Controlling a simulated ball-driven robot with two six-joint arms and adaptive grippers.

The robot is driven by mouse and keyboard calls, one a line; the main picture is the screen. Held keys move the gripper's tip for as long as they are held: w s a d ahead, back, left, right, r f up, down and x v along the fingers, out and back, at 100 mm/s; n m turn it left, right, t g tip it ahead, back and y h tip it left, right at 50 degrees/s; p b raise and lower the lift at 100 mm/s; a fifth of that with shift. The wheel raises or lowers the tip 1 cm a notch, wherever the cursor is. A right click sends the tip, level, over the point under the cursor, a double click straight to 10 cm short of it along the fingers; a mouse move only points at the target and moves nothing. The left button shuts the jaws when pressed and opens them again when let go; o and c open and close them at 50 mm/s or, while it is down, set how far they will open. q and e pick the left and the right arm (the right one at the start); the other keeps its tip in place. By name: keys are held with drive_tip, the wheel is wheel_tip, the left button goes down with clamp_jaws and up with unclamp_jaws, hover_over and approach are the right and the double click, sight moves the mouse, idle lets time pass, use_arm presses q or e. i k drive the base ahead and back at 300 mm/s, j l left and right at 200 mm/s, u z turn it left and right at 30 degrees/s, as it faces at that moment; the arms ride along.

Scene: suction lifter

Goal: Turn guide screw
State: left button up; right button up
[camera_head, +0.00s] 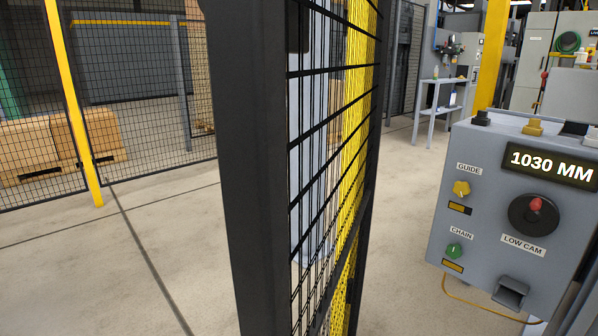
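The guide screw is a yellow knob (461,188) under the label GUIDE, on the front of a grey control box (480,240) at the right. A small dark plate with a yellow bar sits just below it. A green knob (453,250) labelled CHAIN is lower on the same face. The display (552,166) reads 1030 MM. Neither of my grippers shows in this view.
A dark post with black mesh fence (250,170) stands upright through the middle, left of the control box. Mesh fencing with a yellow post (75,110) and cardboard boxes (28,145) are at the left. A small grey table (440,100) stands behind. The floor between is clear.

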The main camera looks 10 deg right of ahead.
sight(461, 189)
drive_tip(key=z, duration=1.7)
drive_tip(key=i+l+u, duration=0.15)
drive_tip(key=l, duration=0.2)
